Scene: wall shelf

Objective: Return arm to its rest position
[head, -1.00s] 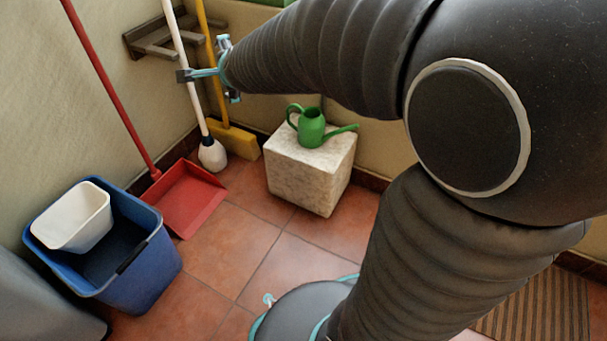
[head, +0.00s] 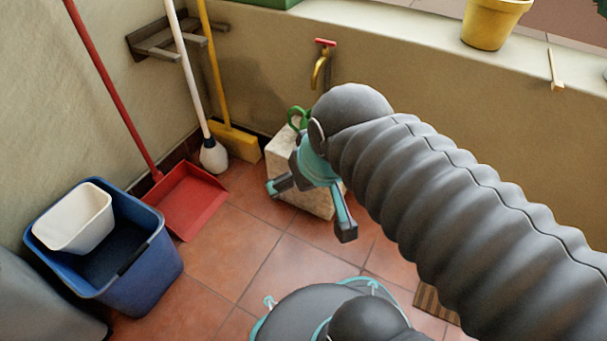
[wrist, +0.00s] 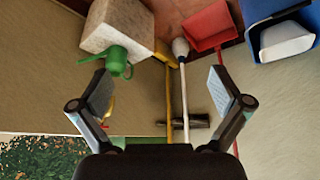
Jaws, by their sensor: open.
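My gripper (head: 312,208) is open and empty in the head view, its two fingers spread apart in front of the stone block. In the wrist view the open fingers (wrist: 165,98) stand at left and right with nothing between them close by. My arm reaches in from the right side of the head view and bends down at the wrist. It hides most of the green watering can (head: 297,118) and much of the pale stone block (head: 283,142). The watering can shows better in the wrist view (wrist: 116,60), by the block (wrist: 122,25).
A wooden wall rack (head: 160,40) holds a white-handled mop (head: 190,80) and a yellow broom (head: 217,70). A red dustpan (head: 188,198) and a blue bucket (head: 145,260) with a white bin (head: 75,220) stand left. A tap (head: 320,65) juts from the wall. A yellow pot (head: 490,25) sits on the ledge.

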